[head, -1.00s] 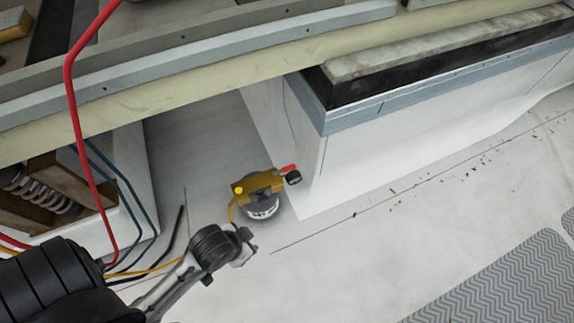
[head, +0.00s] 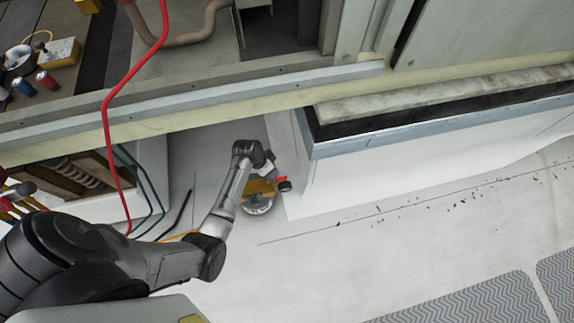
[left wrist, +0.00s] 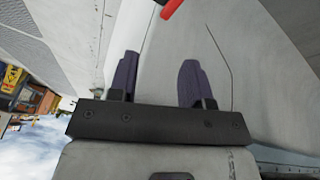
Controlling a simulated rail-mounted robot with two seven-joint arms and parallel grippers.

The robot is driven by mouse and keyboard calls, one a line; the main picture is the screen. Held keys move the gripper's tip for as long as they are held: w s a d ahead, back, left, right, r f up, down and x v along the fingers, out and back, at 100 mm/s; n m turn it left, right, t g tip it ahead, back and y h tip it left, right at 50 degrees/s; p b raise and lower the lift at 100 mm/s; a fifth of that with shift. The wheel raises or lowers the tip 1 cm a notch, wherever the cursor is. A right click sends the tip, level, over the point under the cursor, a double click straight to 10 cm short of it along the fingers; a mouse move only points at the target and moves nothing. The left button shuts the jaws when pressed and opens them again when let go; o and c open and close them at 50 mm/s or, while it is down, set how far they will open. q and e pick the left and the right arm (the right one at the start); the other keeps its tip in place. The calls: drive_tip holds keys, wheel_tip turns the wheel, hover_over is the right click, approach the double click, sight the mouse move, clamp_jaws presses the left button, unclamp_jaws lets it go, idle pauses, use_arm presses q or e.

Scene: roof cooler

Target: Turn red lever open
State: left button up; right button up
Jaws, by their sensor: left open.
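The red lever (head: 280,179) shows as a small red piece on the brass-coloured valve (head: 256,189), beside a round black part. The valve sits on a round gauge-like base (head: 257,206) on the white floor. My left gripper (head: 267,171) is above the valve, partly covering it and the lever. In the left wrist view, its two dark fingers (left wrist: 158,75) are apart with nothing between them. The red lever (left wrist: 171,8) is at the top edge there, beyond the fingertips. How near it is in depth, I cannot tell. My right gripper is not in view.
A white block with a dark, ledged top (head: 400,150) stands right of the valve. A long beam (head: 200,112) crosses behind it. A red hose (head: 107,110) and blue cables (head: 140,185) run at left. The floor (head: 400,240) in front is open.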

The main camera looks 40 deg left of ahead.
use_arm(q)
drive_tip(key=m, duration=0.2)
drive_tip(key=m+b, duration=0.2)
drive_tip(key=b, duration=0.6)
approach(285, 177)
drive_tip(key=shift+t, duration=0.3)
drive_tip(key=x, duration=0.6)
drive_tip(key=shift+s+d+f, duration=0.25)
drive_tip(key=shift+w+d+f+b, duration=0.1)
drive_tip(key=shift+w+f+b, duration=0.2)
drive_tip(key=shift+f, duration=0.3)
drive_tip(key=shift+d+f, duration=0.1)
drive_tip(key=shift+f, duration=0.15)
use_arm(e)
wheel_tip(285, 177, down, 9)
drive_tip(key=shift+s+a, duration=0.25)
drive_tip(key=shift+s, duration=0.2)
use_arm(q)
drive_tip(key=c, duration=0.7)
clamp_jaws()
